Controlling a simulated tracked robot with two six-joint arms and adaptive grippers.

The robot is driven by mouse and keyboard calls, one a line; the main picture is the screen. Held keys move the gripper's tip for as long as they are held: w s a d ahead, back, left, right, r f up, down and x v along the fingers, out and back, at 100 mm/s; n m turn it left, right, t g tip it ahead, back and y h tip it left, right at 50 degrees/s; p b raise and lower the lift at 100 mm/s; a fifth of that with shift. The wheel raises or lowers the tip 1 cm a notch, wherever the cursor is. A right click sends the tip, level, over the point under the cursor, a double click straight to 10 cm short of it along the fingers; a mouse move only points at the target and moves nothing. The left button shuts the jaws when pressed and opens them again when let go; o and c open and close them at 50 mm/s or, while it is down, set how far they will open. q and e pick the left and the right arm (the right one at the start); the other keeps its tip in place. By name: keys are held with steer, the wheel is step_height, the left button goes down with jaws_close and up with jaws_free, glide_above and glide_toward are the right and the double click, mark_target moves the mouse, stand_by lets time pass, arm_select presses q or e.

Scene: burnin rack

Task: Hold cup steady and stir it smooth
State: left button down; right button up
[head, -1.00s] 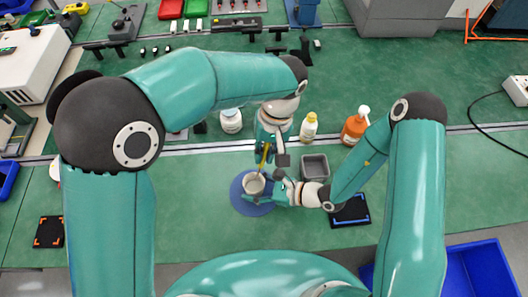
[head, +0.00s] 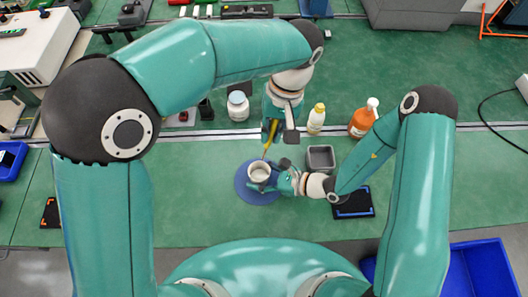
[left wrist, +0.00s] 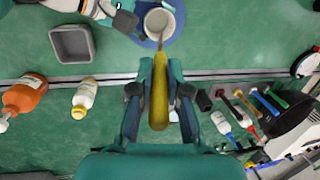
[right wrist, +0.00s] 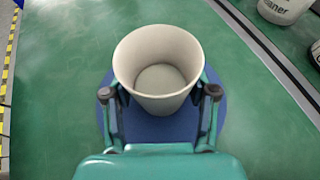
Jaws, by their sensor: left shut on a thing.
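A pale cup (head: 259,173) stands upright on a round blue mat (head: 244,193). In the right wrist view the cup (right wrist: 158,75) looks empty, with a plain inside. My right gripper (right wrist: 160,92) has one finger on each side of the cup, low down, with mat showing between the fingers and the wall. My left gripper (left wrist: 158,88) is shut on a yellow-handled stirrer (left wrist: 159,105) that points down toward the cup. In the head view the stirrer (head: 270,137) has its low end near the cup's far rim. No stirrer shows inside the cup in the right wrist view.
A grey square tray (head: 320,158), a yellow-capped bottle (head: 316,120), an orange pump bottle (head: 363,121) and a white jar (head: 238,106) stand around the mat. A black pad (head: 353,203) lies to the right. The green bench in front is mostly clear.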

steer(key=o, duration=0.5)
steer(key=shift+c, duration=0.2)
steer(key=v, duration=1.1)
steer(key=shift+s+d, duration=0.1)
steer(key=shift+d, duration=0.05)
steer(key=shift+s+d+r, duration=0.1)
steer(key=shift+d+r, duration=0.05)
steer(key=shift+d, duration=0.1)
steer(key=shift+s, duration=0.1)
